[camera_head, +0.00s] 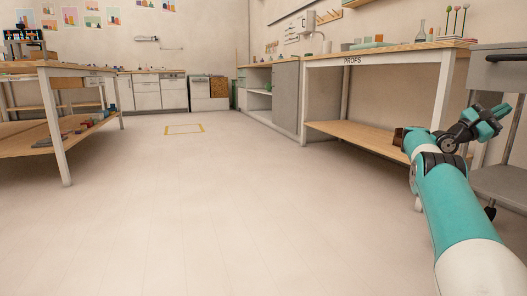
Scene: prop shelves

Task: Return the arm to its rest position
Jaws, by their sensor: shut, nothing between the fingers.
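My arm reaches up from the bottom right corner of the head view, its teal and white links in the foreground. My gripper (492,118) is at the arm's upper end, dark with teal finger parts, pointing up and to the right. It is shut with nothing held. In the picture it overlaps the area between the props table (398,55) and the grey metal cart (499,62). I cannot tell how far it is from either.
A workbench (52,116) with a lower shelf stands at left. White cabinets (147,96) line the back wall. A yellow floor outline (184,129) lies mid-room. The pale floor (210,215) is clear through the middle. Glassware and small items sit on the props table.

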